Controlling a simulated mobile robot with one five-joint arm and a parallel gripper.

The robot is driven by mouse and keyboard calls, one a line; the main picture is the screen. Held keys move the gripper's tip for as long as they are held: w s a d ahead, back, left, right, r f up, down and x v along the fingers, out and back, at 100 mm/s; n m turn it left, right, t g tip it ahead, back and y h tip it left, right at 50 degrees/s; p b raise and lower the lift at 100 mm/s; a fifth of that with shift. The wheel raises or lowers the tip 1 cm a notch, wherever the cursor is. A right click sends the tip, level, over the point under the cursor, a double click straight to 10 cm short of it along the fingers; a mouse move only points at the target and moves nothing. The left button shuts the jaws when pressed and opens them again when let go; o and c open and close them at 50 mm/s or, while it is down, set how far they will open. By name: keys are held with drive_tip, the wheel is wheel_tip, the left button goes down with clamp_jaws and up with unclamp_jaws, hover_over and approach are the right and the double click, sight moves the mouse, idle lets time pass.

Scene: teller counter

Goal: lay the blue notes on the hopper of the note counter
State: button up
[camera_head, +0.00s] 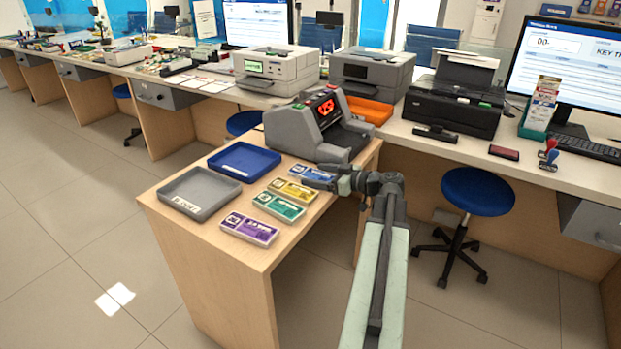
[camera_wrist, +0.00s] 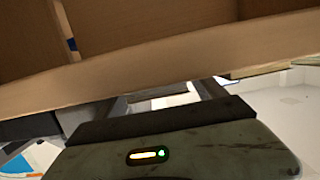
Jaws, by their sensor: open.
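The blue notes (camera_head: 298,169) are a flat bundle on the small wooden table, at the far end of a row of bundles. The note counter (camera_head: 291,128) is a grey machine with a red display, just behind them at the table's back. I cannot make out its hopper clearly. My gripper (camera_head: 312,181) is beside the right end of the blue notes and overlaps them in the head view; I cannot tell whether it touches them. In the wrist view my gripper (camera_wrist: 164,98) is open, with its fingers apart and nothing visible between them.
Yellow notes (camera_head: 292,190), green notes (camera_head: 278,206) and purple notes (camera_head: 249,229) lie nearer on the table. A blue tray (camera_head: 244,175) and a grey tray (camera_head: 199,211) lie left of them. A blue stool (camera_head: 477,192) stands to the right. Printers line the long counter behind.

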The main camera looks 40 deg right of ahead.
drive_tip(key=c, duration=1.6)
wheel_tip(320, 180, up, 10)
drive_tip(key=p, duration=1)
drive_tip(key=w+a+n+g+y, duration=0.1)
drive_tip(key=w+a+y, duration=0.1)
drive_tip(key=w+a, duration=0.35)
drive_tip(key=w+a+n+g+y, duration=0.1)
drive_tip(key=w+a+n, duration=0.1)
drive_tip(key=a, duration=0.7)
drive_tip(key=w+a+n+y, duration=0.1)
drive_tip(key=w+a+y, duration=0.1)
drive_tip(key=w+a, duration=0.35)
drive_tip(key=s+a+n+g+y, duration=0.2)
drive_tip(key=a+n+g+y, duration=0.2)
drive_tip(key=a, duration=2.2)
wheel_tip(320, 180, up, 18)
drive_tip(key=m+t+h+p, duration=0.6)
drive_tip(key=m+h+p, duration=0.25)
drive_tip(key=p, duration=0.95)
hover_over(318, 176)
drive_tip(key=shift+d+r+n+h, duration=0.1)
drive_tip(key=shift+r+n+h, duration=0.05)
drive_tip(key=shift+n+h, duration=0.1)
